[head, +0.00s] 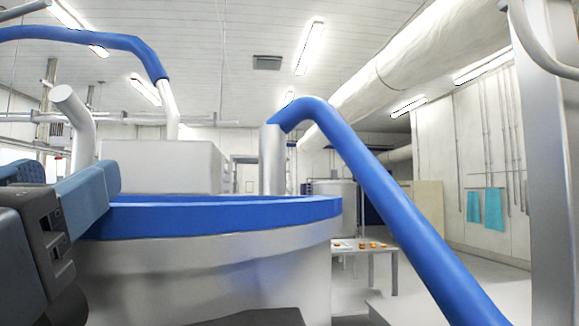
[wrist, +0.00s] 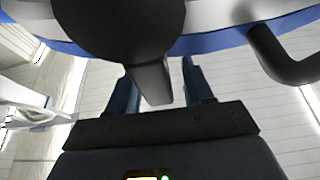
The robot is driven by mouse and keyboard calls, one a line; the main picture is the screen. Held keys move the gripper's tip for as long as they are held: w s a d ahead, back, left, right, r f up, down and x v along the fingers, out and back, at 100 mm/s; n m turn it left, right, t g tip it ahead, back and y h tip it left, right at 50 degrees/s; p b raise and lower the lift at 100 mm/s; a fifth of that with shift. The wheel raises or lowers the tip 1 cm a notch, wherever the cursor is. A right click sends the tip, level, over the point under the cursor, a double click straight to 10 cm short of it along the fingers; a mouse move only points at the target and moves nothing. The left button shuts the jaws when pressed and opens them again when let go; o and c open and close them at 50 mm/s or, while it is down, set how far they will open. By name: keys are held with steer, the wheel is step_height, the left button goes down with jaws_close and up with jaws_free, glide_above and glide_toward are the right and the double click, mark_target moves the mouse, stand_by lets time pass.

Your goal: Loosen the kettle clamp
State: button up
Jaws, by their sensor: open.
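The kettle (head: 200,265) is a large grey metal vessel with a blue rim band, filling the lower middle of the head view. In the wrist view its blue rim (wrist: 222,41) crosses the top. A dark round knob (wrist: 120,22) with a grey tapered lever (wrist: 154,82) appears in front of the rim; this looks like the clamp. My gripper (wrist: 158,70) is open, with one dark blue finger on each side of the lever. Contact with the lever cannot be told. In the head view my arm's end is beside the kettle's left side, and the clamp is hidden.
A black curved bar (wrist: 283,58) sticks out near the right finger in the wrist view. A blue pipe (head: 385,190) slopes down right of the kettle. A low table (head: 372,249) with small orange items stands behind. Open floor shows at the right.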

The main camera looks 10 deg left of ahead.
steer(key=shift+w+r, duration=0.1)
steer(key=shift+w, duration=0.2)
jaws_close()
stand_by(0.4)
